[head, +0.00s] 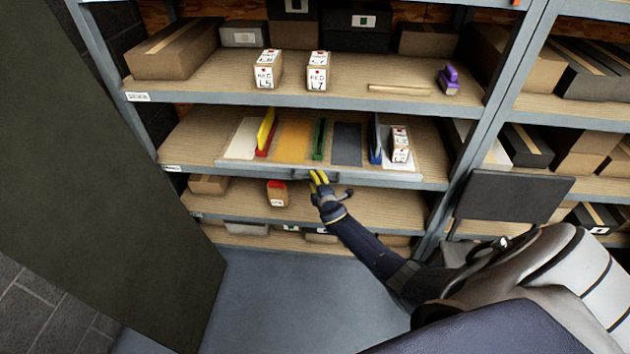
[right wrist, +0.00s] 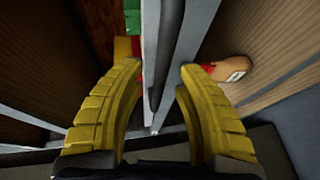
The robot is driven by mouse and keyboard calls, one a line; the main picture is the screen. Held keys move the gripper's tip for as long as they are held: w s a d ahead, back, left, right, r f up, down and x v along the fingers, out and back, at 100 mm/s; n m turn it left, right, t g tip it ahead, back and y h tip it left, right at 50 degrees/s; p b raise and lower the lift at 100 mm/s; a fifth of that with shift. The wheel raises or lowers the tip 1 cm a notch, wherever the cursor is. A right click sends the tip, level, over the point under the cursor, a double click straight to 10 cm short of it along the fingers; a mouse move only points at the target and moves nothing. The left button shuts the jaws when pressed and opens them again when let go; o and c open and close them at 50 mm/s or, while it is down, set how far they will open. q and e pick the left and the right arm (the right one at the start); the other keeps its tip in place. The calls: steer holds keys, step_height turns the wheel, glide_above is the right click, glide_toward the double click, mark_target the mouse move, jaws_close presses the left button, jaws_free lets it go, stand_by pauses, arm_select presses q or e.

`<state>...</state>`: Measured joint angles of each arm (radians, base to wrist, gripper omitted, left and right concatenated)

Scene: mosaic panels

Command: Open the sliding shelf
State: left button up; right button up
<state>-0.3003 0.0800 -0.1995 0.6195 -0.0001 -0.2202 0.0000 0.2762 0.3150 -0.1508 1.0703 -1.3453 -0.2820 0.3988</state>
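The sliding shelf (head: 385,178) is a wooden board with a pale front edge, in the middle bay of the rack in the head view. A dark handle (head: 300,175) sits at the middle of its front edge. My right gripper (head: 318,177) is at this handle. In the right wrist view its two yellow fingers (right wrist: 160,72) are apart, one on each side of the shelf's front edge and dark handle bar (right wrist: 168,50). I see gaps beside the bar; any contact is unclear. My left gripper is not in view.
The sliding shelf carries coloured panels and a small white-labelled box (head: 399,146). Two labelled boxes, one of them here (head: 317,72), and a purple stamp (head: 448,80) stand on the shelf above. A red-topped box (head: 277,194) is below. A dark panel (head: 90,190) stands at left.

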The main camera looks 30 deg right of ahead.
steer(key=shift+w, duration=0.1)
stand_by(0.3)
jaws_close()
